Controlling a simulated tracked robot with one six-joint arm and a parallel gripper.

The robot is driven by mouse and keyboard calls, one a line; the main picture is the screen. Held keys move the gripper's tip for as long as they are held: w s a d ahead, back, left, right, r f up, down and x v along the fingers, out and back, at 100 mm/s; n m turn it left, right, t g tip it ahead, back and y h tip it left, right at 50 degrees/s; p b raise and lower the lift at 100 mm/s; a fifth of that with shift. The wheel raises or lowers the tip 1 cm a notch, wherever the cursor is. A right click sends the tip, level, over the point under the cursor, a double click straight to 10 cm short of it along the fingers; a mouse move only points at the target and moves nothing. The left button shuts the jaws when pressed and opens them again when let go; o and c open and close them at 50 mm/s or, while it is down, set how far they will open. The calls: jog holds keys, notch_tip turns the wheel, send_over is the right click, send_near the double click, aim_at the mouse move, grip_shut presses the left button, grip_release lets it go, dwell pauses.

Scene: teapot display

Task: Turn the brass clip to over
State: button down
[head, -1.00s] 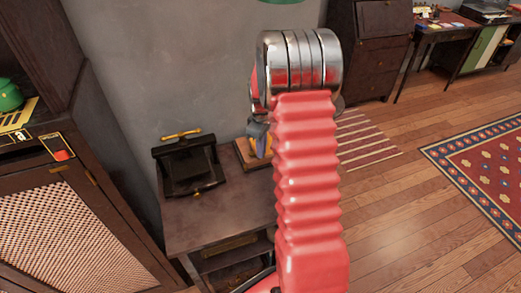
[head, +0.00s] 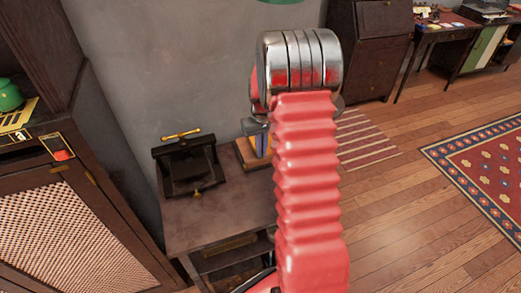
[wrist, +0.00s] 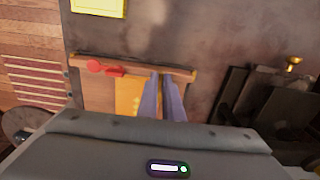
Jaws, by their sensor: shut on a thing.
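A small wooden board (head: 244,155) stands on the dark side table, partly hidden behind my arm in the head view. In the wrist view the board (wrist: 98,92) has a wooden bar along its far edge, red pieces (wrist: 95,66) on the bar's left part and a yellow-orange panel (wrist: 127,97). My gripper (wrist: 164,76) reaches over the board, its two grey fingers close together at the bar, right of the red pieces. It also shows in the head view (head: 255,128). The brass clip cannot be made out apart from the fingers; what they grip is hidden between them.
A black press (head: 187,167) with a brass handle stands left of the board on the side table (head: 215,222). A dark cabinet (head: 70,235) stands at left, with a green teapot (head: 9,95). The table's front part is clear.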

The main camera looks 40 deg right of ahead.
jog(key=shift+w+r, duration=0.1)
dwell(0.4)
jog(key=c, duration=1.9)
grip_release()
notch_tip(320, 180, up, 14)
jog(key=shift+f, duration=0.2)
